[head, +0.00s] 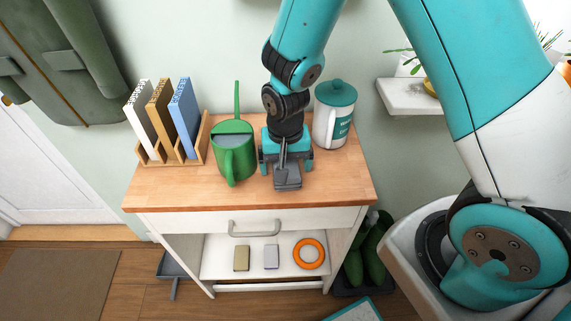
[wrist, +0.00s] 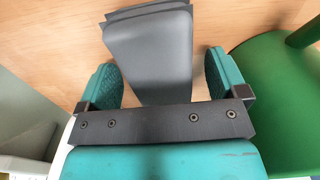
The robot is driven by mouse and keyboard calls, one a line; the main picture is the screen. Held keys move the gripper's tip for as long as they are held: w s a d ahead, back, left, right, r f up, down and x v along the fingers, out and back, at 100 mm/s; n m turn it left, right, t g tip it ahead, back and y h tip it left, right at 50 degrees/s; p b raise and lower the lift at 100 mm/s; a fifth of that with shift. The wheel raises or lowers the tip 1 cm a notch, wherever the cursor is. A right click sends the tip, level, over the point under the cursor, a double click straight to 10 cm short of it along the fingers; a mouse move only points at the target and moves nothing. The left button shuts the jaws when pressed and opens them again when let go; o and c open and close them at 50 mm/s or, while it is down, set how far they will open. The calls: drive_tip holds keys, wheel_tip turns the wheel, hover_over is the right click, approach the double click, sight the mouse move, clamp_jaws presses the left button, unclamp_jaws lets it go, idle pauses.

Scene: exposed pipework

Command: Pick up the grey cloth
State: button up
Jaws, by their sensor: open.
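The grey cloth (head: 288,181) looks like a flat folded stack on the wooden cabinet top, right of the green watering can. In the wrist view the cloth (wrist: 150,50) reaches from between my fingers out toward the top of the picture. My gripper (head: 284,165) points down over the cloth. In the wrist view my gripper (wrist: 161,75) is open, with one teal finger on each side of the cloth and a visible gap on both sides. The near part of the cloth is hidden behind the gripper's dark bar.
The green watering can (head: 233,155) stands close on the left; it also shows in the wrist view (wrist: 275,95). A white canister with teal lid (head: 334,115) stands right behind. A wooden rack (head: 150,160) holds binders at left. The top's front strip is clear.

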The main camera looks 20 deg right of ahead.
drive_tip(key=shift+f, duration=0.25)
drive_tip(key=c, duration=1)
drive_tip(key=shift+r, duration=0.15)
wheel_tip(320, 180, up, 20)
drive_tip(key=o, duration=0.4)
drive_tip(key=c, duration=0.3)
drive_tip(key=shift+c, duration=0.2)
